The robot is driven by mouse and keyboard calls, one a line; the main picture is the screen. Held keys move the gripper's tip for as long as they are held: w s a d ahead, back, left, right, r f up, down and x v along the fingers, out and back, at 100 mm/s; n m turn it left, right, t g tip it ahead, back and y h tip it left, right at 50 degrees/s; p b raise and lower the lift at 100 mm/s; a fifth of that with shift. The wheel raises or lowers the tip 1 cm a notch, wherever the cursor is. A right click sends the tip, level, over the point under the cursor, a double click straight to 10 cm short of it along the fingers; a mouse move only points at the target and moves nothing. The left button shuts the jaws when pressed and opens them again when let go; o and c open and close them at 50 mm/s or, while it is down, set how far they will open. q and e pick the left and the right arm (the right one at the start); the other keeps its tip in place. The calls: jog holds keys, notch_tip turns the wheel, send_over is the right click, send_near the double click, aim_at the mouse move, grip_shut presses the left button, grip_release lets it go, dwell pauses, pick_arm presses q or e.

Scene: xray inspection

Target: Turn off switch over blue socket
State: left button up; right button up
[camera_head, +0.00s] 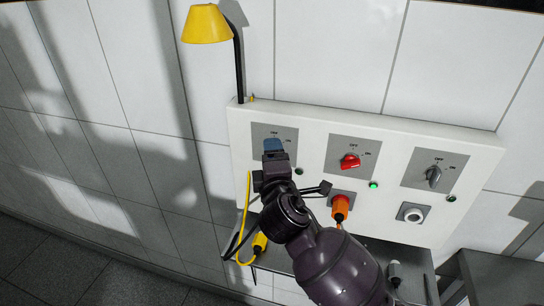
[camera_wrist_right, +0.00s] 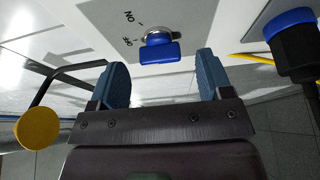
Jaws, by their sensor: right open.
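The blue switch knob (camera_wrist_right: 158,48) sits on a grey plate marked ON and OFF in the right wrist view. My right gripper (camera_wrist_right: 163,80) is open with its two blue-grey fingers apart. The knob lies ahead of the gap between them, and I see no contact. A blue socket (camera_wrist_right: 288,22) with a black connector shows at the upper right of that view. In the head view my right gripper (camera_head: 275,147) is in front of the left plate (camera_head: 288,134). My arm hides the blue socket there. My left gripper is not in view.
The white panel (camera_head: 310,118) also bears a red switch (camera_head: 350,161), a grey switch (camera_head: 434,178), an orange plug (camera_head: 340,207), and a white socket (camera_head: 412,215). A green light (camera_head: 374,185) glows by the red switch. A yellow lamp (camera_head: 206,24) stands at the panel's upper left.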

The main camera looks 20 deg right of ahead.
pick_arm(q)
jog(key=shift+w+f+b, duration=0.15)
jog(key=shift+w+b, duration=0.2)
jog(key=shift+b, duration=0.3)
pick_arm(e)
jog(key=v, duration=0.9)
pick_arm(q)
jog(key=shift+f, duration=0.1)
pick_arm(e)
jog(key=shift+s, duration=0.1)
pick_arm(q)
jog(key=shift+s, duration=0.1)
